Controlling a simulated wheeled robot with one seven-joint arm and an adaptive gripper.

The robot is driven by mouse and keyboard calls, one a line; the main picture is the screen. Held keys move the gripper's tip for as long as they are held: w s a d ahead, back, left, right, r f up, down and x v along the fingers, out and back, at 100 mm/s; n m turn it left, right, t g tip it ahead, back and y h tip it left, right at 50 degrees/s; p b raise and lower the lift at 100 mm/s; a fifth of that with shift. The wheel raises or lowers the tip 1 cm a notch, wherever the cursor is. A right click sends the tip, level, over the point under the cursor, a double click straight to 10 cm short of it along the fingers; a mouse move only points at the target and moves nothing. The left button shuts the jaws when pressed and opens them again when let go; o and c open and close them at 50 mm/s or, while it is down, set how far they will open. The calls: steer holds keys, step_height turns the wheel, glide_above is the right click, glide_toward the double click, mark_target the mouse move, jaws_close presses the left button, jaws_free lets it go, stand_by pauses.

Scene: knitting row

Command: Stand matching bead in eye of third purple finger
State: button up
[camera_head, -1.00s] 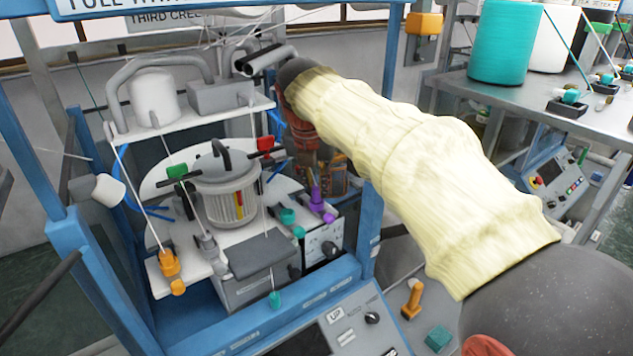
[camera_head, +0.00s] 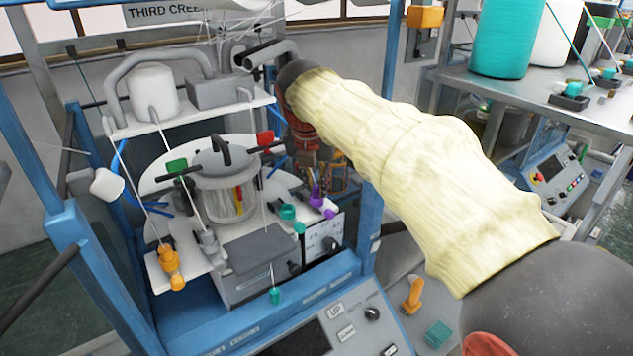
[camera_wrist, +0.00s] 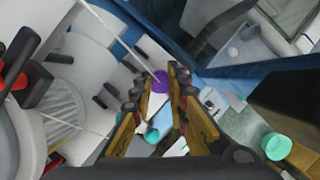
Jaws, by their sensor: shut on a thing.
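My gripper (camera_wrist: 160,84) has yellow-brown fingers around a small purple thing at their tips, apparently the purple bead (camera_wrist: 160,80); the fingers partly hide it. In the head view my gripper (camera_head: 335,178) is behind the purple finger and partly hidden by my sleeved arm.
A slatted drum (camera_head: 228,203) stands mid-plate, with thin threads running down past it. A blue frame post (camera_head: 368,215) is close right of the purple finger. A grey box (camera_head: 261,250) and the control panel (camera_head: 345,325) are in front. A teal piece (camera_head: 438,333) lies at lower right.

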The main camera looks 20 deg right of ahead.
steer(key=o, duration=0.8)
steer(key=shift+r, duration=0.1)
steer(key=v, duration=0.7)
steer(key=shift+s+r, duration=0.1)
